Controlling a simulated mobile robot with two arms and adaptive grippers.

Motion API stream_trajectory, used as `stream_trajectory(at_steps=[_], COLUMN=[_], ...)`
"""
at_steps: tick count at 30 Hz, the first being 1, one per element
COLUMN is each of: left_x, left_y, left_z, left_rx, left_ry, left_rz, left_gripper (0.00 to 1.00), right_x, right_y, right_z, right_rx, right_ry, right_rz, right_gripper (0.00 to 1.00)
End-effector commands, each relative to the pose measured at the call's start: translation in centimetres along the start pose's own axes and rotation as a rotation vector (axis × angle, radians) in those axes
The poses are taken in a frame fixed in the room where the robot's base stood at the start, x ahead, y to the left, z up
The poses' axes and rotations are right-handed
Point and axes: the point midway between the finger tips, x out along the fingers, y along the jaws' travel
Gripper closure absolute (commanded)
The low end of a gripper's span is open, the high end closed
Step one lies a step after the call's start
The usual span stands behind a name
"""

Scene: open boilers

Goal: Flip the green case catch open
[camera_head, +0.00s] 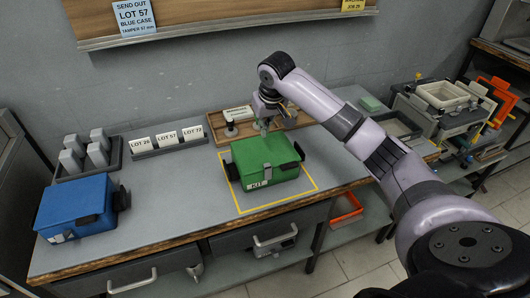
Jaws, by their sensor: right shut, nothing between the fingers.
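The green case (263,154) sits inside a yellow outline on the grey workbench, with a small white label on its front. It looks closed. My right arm reaches in from the right, and my right gripper (264,124) points down at the back edge of the green case. It is shut and empty; whether it touches the case is unclear. My left gripper is not in view.
A blue case (78,207) stands at the bench's left. Lot cards (167,139) and a rack of grey blocks (85,153) stand behind it. A wooden tray (218,124) lies behind the green case. The bench (175,192) is clear between the two cases.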

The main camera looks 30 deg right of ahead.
Motion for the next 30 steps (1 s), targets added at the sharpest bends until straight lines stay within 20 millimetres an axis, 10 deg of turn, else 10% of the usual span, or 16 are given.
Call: stream_trajectory(at_steps=[11,27,30], left_x=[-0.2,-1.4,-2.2], left_y=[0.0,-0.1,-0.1], left_z=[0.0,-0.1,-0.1], left_rx=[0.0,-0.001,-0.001], left_ry=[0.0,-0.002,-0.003], left_rz=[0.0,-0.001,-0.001], left_gripper=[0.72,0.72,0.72], right_x=[1.0,10.3,9.4], right_y=[-0.1,0.0,0.1], right_z=[0.1,0.2,1.4], right_rx=[-0.002,-0.002,-0.006], right_ry=[-0.004,-0.003,-0.001], right_rz=[0.0,0.002,0.002], right_gripper=[1.0,1.0,1.0])
